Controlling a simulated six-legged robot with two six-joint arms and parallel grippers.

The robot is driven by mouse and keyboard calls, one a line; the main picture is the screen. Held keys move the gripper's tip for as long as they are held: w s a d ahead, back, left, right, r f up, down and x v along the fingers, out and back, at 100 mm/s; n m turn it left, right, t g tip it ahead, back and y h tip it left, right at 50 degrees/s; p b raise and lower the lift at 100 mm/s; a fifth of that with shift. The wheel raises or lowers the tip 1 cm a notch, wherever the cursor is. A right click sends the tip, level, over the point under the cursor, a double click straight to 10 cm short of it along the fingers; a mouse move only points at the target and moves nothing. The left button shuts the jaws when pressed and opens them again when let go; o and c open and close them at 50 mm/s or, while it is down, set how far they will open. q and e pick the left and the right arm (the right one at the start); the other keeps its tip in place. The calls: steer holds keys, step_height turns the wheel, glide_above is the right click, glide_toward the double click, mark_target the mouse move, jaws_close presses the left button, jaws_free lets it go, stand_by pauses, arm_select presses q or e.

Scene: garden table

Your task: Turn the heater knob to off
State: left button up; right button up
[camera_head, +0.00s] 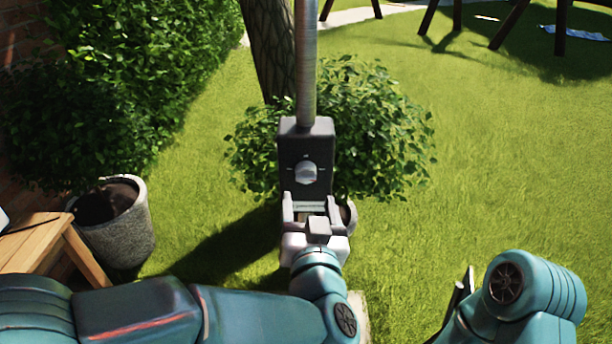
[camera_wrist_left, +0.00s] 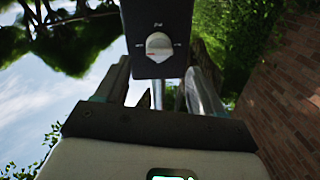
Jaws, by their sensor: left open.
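The heater's dark control box (camera_head: 290,150) sits on a metal pole in the middle of the head view. Its pale round knob (camera_head: 306,173) is on the face toward me, with small marks above and at both sides. In the left wrist view the knob (camera_wrist_left: 159,46) shows a small reddish mark low on its face; the setting is too small to read. My left gripper (camera_head: 312,202) is open just below the knob, apart from it. In the left wrist view its fingers (camera_wrist_left: 159,72) stand left and right with nothing between them.
The heater's pole (camera_head: 306,60) rises from the box. A bush (camera_head: 385,130) and a tree trunk (camera_head: 268,50) stand behind it. A stone planter (camera_head: 122,230) and a wooden table (camera_head: 35,243) are at left. Open lawn (camera_head: 510,170) lies to the right.

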mark_target(306, 181)
arm_select(q)
steer(key=w+p, duration=0.1)
steer(key=w, duration=0.6)
steer(key=shift+a, duration=0.15)
steer(key=shift+c, duration=0.3)
steer(key=c, duration=1)
